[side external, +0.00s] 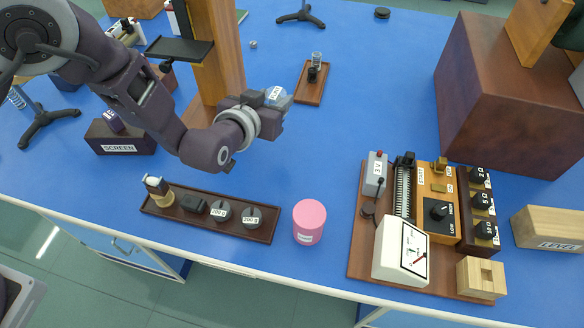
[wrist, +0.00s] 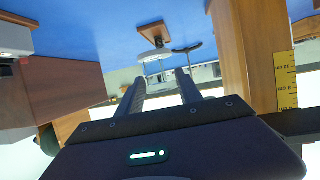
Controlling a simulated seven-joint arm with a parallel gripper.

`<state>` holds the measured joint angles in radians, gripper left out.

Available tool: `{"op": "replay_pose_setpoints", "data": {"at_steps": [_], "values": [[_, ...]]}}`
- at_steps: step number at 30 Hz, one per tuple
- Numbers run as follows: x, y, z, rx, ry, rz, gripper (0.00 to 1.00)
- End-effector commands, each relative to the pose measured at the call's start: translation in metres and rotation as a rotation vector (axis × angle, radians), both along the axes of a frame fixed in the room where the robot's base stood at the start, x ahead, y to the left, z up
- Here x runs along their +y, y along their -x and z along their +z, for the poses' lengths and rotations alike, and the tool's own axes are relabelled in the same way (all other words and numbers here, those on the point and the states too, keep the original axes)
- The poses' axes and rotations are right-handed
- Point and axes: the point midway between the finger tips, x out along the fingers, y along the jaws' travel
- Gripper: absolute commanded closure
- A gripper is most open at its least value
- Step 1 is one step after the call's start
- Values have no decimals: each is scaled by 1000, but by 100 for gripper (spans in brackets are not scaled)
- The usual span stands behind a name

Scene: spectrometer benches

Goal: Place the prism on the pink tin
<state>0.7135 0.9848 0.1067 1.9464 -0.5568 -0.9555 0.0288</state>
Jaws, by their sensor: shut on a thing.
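The pink tin (side external: 309,224) stands upright near the front edge of the blue bench in the side view, with a small pale label low on its side. My gripper (side external: 268,100) is raised above the bench, up and left of the tin and apart from it. It is shut on a small clear bluish block with a white label, which looks like the prism (side external: 278,95). The two fingers also show in the wrist view (wrist: 160,80), pointing away from the camera. The prism's outline between them is hard to make out there.
A wooden tray (side external: 168,211) with weights lies left of the tin. A circuit board with a meter (side external: 400,251) stands to its right. A wooden post (side external: 217,60) rises behind my arm. A small tray (side external: 311,88) with a vial lies behind. Bench around the tin is clear.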

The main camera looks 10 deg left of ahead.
Motion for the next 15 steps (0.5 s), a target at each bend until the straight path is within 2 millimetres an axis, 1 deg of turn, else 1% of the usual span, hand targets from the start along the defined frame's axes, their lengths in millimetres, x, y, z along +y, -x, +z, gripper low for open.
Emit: {"op": "replay_pose_setpoints", "data": {"at_steps": [1, 2, 3, 5, 6, 8, 9, 12, 15], "values": [[-15, 8, 10, -4, 7, -86, 100], [-26, 16, 15, -5, 10, -149, 100], [-40, 27, 22, -7, 14, -233, 100], [-60, 48, 33, -9, 19, -369, 100], [-72, 65, 40, -9, 19, -464, 100], [-86, 93, 49, -9, 19, -603, 100], [-94, 111, 55, -9, 18, -690, 100], [-103, 154, 64, -6, 9, -876, 100], [-106, 183, 69, -2, -1, -993, 100]]}}
